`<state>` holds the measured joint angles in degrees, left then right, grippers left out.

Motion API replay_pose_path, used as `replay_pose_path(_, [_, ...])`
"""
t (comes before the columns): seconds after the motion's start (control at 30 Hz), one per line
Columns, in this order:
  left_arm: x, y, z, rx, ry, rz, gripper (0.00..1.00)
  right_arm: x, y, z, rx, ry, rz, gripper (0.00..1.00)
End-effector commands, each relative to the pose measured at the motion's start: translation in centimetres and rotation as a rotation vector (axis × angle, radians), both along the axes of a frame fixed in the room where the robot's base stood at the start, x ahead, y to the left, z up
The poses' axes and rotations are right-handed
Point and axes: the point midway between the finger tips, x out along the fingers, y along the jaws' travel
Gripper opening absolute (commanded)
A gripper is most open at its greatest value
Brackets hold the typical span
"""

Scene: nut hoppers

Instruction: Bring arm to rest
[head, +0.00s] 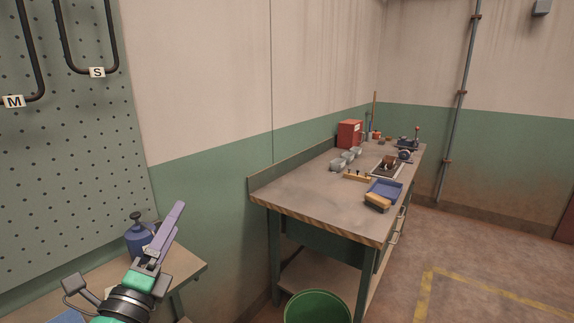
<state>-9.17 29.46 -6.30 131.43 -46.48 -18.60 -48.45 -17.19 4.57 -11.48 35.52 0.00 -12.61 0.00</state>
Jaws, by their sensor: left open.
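My left gripper (163,236) is in the lower left of the head view, at the end of my green and black arm. Its long purple finger points up and to the right. It is raised in front of a small wooden table (188,270) and looks empty. The gap between its fingers is hard to see from this angle. My right gripper is not in view.
A blue canister (138,238) stands behind my left gripper. A workbench (300,197) stands against the wall, bearing a red box (350,133), grey bins (346,158), a blue tray (385,190) and a brush (377,203). A green bucket (318,308) is below. The right floor is clear.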

Motion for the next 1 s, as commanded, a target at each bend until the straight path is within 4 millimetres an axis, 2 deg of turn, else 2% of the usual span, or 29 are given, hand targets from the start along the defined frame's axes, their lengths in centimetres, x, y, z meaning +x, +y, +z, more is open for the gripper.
replay_pose_path(0.03, [0.2, 2.6, -3.6, -0.251, 0.136, 0.059, 1.00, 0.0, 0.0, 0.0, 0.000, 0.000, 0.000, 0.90])
replay_pose_path(0.07, [0.1, 4.1, -6.1, -0.405, 0.220, 0.101, 1.00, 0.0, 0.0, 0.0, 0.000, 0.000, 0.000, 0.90])
replay_pose_path(0.1, [-0.3, 5.5, -9.6, -0.595, 0.326, 0.160, 1.00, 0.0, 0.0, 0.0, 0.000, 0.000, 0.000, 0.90])
replay_pose_path(0.17, [-1.6, 6.8, -14.7, -0.844, 0.472, 0.254, 1.00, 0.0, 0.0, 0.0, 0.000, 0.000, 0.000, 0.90])
replay_pose_path(0.2, [-2.8, 7.2, -17.8, -0.987, 0.559, 0.318, 1.00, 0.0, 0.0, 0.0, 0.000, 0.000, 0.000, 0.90])
replay_pose_path(0.3, [-6.1, 6.9, -24.0, -1.264, 0.737, 0.469, 1.00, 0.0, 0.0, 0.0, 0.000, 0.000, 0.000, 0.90])
replay_pose_path(0.4, [-9.7, 5.9, -28.5, -1.466, 0.883, 0.613, 1.00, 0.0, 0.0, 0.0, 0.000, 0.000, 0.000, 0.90])
replay_pose_path(0.5, [-13.3, 4.3, -31.9, -1.625, 1.010, 0.756, 1.00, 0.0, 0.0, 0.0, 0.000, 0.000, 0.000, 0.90])
replay_pose_path(0.67, [-19.4, 1.3, -35.5, -1.816, 1.199, 0.998, 1.00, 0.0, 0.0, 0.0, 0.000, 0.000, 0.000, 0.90])
replay_pose_path(0.7, [-18.6, 1.5, -37.5, -1.802, 1.195, 0.998, 1.00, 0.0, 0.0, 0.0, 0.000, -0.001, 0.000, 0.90])
replay_pose_path(0.8, [-18.0, 1.4, -41.8, -1.789, 1.205, 1.014, 1.00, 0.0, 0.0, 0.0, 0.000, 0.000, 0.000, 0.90])
replay_pose_path(0.87, [-18.0, 1.4, -44.4, -1.781, 1.213, 1.025, 1.00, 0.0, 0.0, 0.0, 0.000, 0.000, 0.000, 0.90])
replay_pose_path(1.0, [-18.7, 1.4, -51.3, -1.765, 1.235, 1.051, 1.00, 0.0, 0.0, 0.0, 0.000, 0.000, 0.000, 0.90])
